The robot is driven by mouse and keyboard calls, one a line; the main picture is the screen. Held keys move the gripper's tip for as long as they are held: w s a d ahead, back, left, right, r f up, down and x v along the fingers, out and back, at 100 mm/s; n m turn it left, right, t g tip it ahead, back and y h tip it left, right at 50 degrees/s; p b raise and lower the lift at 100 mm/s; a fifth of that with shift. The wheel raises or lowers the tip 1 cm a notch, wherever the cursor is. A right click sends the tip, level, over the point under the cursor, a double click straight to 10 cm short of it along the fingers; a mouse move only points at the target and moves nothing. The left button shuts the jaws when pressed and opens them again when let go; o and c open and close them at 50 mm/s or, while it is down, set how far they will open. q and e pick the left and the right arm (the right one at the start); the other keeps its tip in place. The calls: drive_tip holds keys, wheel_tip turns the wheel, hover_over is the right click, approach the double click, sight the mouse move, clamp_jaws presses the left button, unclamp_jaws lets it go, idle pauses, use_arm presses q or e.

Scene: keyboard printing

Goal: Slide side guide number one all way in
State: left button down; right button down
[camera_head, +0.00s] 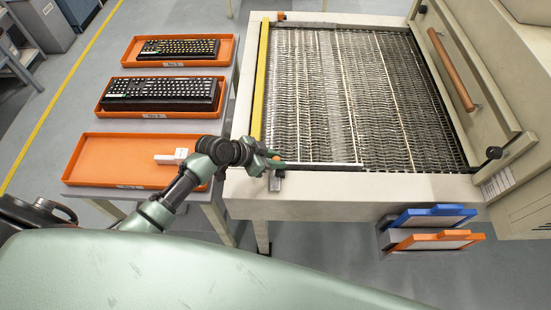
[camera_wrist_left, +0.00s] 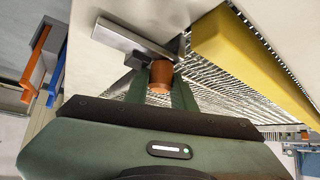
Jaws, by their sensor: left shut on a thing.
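My left gripper (camera_head: 275,163) is at the near left corner of the mesh conveyor bed. In the left wrist view its two dark green fingers (camera_wrist_left: 160,88) are shut around an orange-brown knob (camera_wrist_left: 161,72). The knob joins a grey metal bracket (camera_wrist_left: 128,42), whose grey end also shows in the head view (camera_head: 277,182). A thin pale rail (camera_head: 325,164), apparently the side guide, runs from the gripper along the near edge of the mesh. No guide number is readable. The gripper hides the knob in the head view. My right gripper is not in view.
A yellow bar (camera_head: 260,85) borders the mesh bed (camera_head: 335,90) on the left. Another orange knob (camera_head: 281,16) is at the far left corner. Orange trays (camera_head: 112,150), two holding keyboards (camera_head: 160,94), stand left. Blue and orange panels (camera_head: 435,217) hang at the front.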

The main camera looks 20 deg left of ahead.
use_arm(q)
drive_tip(key=shift+w+a+f+b, duration=0.15)
drive_tip(key=shift+w+b, duration=0.15)
drive_tip(key=w+b, duration=0.1)
drive_tip(key=w, duration=0.1)
drive_tip(key=w+a+b, duration=0.1)
drive_tip(key=w+b, duration=0.1)
drive_tip(key=w, duration=0.1)
drive_tip(key=shift+w+a+b, duration=0.35)
drive_tip(key=shift+b, duration=0.05)
drive_tip(key=shift+w, duration=0.2)
drive_tip(key=c, duration=1.2)
unclamp_jaws()
drive_tip(key=shift+s, duration=0.1)
drive_tip(key=shift+o, duration=0.2)
drive_tip(key=v, duration=0.8)
drive_tip(key=shift+b, duration=0.45)
